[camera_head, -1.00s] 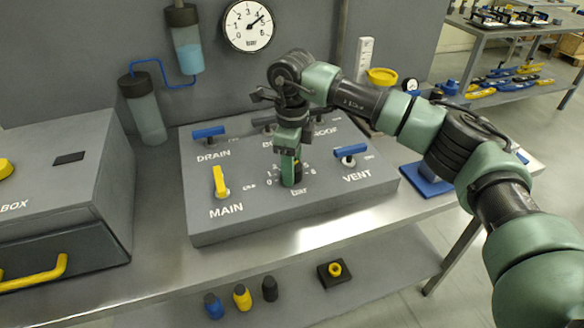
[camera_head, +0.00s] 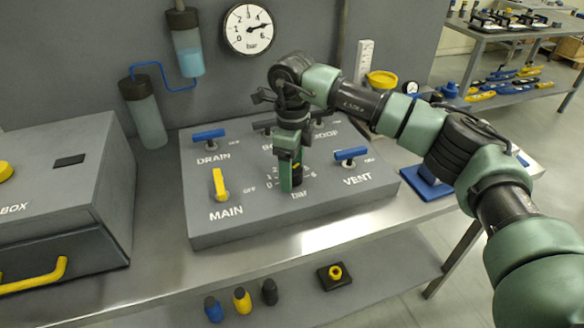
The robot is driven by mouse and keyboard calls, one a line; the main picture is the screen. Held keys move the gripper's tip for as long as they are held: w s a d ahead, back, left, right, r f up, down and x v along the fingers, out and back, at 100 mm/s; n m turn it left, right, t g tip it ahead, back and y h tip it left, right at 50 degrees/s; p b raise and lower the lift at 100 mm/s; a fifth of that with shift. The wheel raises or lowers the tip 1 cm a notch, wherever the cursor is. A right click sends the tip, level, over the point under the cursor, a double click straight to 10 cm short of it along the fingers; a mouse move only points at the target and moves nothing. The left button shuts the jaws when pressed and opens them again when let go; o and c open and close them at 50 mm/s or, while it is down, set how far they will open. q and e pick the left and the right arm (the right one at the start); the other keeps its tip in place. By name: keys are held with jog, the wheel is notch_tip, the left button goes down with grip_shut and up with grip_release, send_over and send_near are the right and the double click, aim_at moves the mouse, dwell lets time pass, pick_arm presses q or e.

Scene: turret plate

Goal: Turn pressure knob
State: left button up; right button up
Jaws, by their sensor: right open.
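The right gripper is open; I cannot tell whether the fingers touch the knob. The round white pressure gauge (camera_head: 248,29) on the back wall has its needle pointing right, near 5. My left gripper is not in view.
The yellow MAIN handle (camera_head: 219,184) is left of the knob, the blue VENT handle (camera_head: 350,154) right, the blue DRAIN handle (camera_head: 208,134) behind left. A grey box (camera_head: 70,190) stands left of the panel. The bench front edge is clear.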

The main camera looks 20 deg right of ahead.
notch_tip(320, 180, up, 8)
jog(key=shift+f+b, duration=0.1)
jog(key=shift+b, duration=0.55)
jog(key=shift+s+f, duration=0.1)
